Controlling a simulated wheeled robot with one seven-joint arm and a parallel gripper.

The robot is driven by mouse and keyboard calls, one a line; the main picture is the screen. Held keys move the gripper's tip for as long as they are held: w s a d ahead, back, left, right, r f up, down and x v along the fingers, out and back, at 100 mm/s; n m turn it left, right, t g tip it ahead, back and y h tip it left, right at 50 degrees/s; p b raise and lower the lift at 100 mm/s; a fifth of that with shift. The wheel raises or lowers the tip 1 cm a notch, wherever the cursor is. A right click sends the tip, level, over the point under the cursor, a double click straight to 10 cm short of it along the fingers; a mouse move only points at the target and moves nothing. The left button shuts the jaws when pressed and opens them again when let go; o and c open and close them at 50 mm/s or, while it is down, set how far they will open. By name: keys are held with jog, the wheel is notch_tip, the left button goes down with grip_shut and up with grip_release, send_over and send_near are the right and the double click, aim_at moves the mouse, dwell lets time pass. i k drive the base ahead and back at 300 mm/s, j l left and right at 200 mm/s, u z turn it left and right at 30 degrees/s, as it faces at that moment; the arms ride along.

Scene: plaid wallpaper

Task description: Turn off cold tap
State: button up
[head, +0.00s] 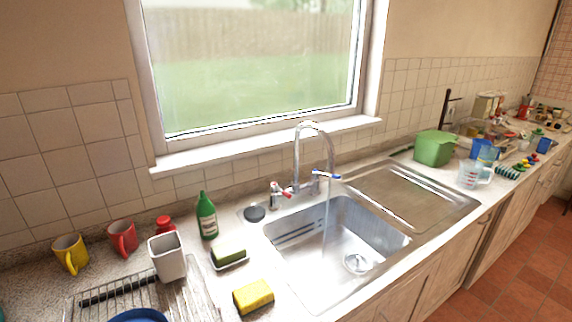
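The cold tap (326,174) has a blue-marked handle and sits at the right of the faucet base. The red-marked tap (280,192) sits at the left of the base. The curved chrome spout (314,126) stands behind the sink basin (300,284). A thin stream of water (326,225) runs from the spout down into the basin. My gripper is not in the head view.
A green bottle (206,215), a sponge in a dish (229,257) and a yellow sponge (253,296) stand left of the basin. A green tub (434,148) and a measuring jug (473,175) are at the right. The drainer (420,200) is clear.

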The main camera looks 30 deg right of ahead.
aim_at(316, 173)
jog(key=i+l+z, duration=0.2)
jog(key=l, duration=0.25)
jog(key=l+z, duration=0.2)
jog(key=l, duration=0.25)
jog(key=i+l+z, duration=0.2)
jog(key=l, duration=0.2)
